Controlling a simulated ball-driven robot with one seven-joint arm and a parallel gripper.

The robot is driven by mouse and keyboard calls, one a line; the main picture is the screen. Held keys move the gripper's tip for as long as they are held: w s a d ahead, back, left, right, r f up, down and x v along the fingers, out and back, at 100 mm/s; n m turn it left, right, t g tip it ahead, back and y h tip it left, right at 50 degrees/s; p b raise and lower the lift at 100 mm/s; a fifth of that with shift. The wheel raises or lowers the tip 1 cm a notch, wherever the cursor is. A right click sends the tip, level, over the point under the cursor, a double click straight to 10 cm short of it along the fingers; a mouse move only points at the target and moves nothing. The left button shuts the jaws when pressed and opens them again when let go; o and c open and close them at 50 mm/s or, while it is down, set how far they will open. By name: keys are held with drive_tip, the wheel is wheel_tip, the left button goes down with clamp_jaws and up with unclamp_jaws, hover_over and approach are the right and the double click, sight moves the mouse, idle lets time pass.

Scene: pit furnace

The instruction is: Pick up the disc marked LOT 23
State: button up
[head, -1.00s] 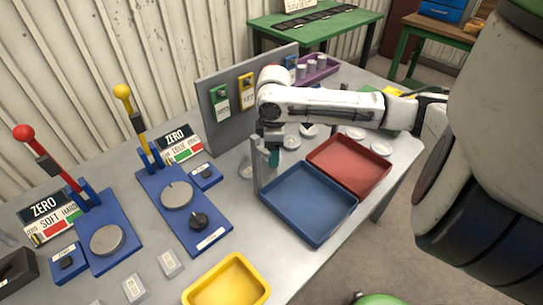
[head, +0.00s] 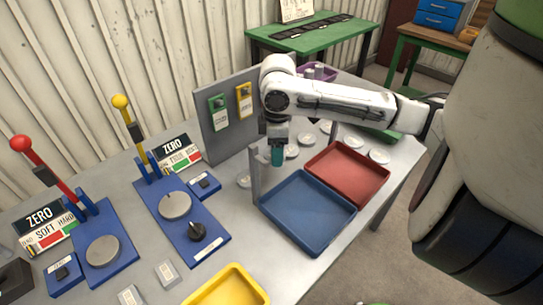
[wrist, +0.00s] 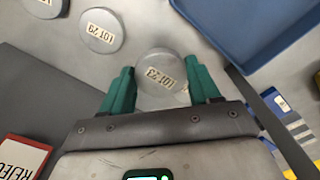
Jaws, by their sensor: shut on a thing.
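The disc marked LOT 23 (wrist: 160,80) is a flat, round, pale grey piece with a cream label, seen in the wrist view. It sits between the teal fingers of my gripper (wrist: 160,90), which is shut on it, one finger on each side. In the head view my gripper (head: 277,156) points down behind the grey post at the blue tray's left corner. The held disc cannot be made out there. Whether it touches the table is unclear.
A disc marked LOT 29 (wrist: 101,30) lies close by. Other discs (head: 379,156) lie around the blue tray (head: 308,243) and red tray (head: 345,205). A grey upright panel (head: 228,125) stands behind left. Lever stations (head: 182,232) and a yellow tray (head: 232,272) are at left and front.

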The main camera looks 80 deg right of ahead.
drive_tip(key=s+a+r+p, duration=0.6)
drive_tip(key=s+r+p, duration=0.1)
drive_tip(key=s, duration=0.2)
drive_tip(key=shift+s+a+r+p, duration=0.25)
drive_tip(key=shift+s+r+p, duration=0.05)
drive_tip(key=shift+s+r, duration=0.1)
drive_tip(key=shift+s+a, duration=0.1)
